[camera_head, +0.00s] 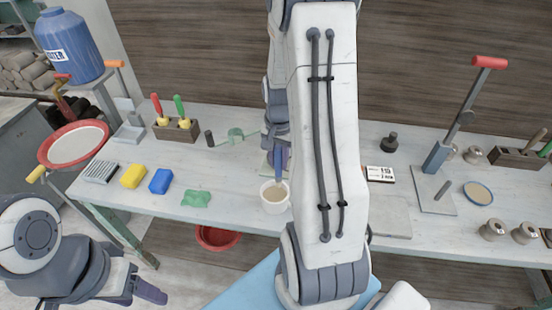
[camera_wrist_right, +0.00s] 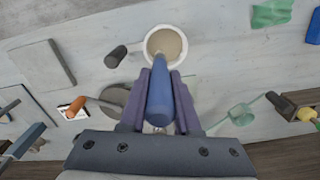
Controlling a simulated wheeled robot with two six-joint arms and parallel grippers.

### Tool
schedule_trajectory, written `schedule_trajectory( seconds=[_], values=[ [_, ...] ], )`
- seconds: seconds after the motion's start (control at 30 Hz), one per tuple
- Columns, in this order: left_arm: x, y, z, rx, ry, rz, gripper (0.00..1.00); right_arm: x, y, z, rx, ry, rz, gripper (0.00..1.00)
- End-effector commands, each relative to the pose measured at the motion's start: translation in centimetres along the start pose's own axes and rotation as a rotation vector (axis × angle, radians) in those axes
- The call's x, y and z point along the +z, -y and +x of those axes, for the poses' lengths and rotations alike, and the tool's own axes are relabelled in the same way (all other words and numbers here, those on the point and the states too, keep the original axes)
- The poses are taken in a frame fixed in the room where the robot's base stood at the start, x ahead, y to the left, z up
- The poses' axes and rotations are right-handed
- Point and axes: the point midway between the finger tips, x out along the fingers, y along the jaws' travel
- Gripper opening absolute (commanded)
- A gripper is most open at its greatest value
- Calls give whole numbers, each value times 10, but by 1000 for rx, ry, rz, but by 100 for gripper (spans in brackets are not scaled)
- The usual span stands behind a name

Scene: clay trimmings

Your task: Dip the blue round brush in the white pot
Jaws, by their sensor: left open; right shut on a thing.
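The white pot (camera_head: 275,206) stands near the table's front edge, with beige contents; it also shows at the top of the right wrist view (camera_wrist_right: 183,58). My right gripper (camera_wrist_right: 160,82) is shut on the blue round brush (camera_wrist_right: 159,103). In the head view the brush (camera_head: 278,162) points down at the pot, its lower end at the pot's opening. I cannot tell whether its tip touches the contents. My right arm hides part of the table. My left gripper (camera_head: 145,288) is open and empty at the lower left, off the table.
Yellow (camera_head: 133,176) and blue (camera_head: 160,181) blocks and a green piece (camera_head: 196,199) lie left of the pot. A dark cylinder (camera_wrist_right: 116,57) and a grey slab (camera_wrist_right: 40,68) are beside it in the wrist view. A brush holder (camera_head: 176,132) stands farther back.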

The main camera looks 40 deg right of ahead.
Motion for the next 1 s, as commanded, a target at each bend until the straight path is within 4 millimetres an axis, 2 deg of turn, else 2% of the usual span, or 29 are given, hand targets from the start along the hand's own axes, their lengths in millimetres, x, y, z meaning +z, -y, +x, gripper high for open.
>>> schedule_trajectory(
  seconds=[0.03, 0.2, 0.6, 0.77, 1.0],
  values=[
    [0, 1, 10, 0, 0, -1, 58, 0, 0, 11, 0, 1, 0, 0],
    [1, 2, 25, 0, 0, -3, 58, 0, 0, 28, 1, 1, -1, 0],
    [3, 4, 52, 0, 0, -1, 58, 2, 2, 65, 1, 1, -4, 0],
    [3, 4, 56, 0, 0, 0, 58, 2, 2, 73, 0, 0, -4, 0],
    [3, 4, 56, 0, 0, 0, 58, 1, 2, 73, 0, 0, -5, 0]
  ],
)
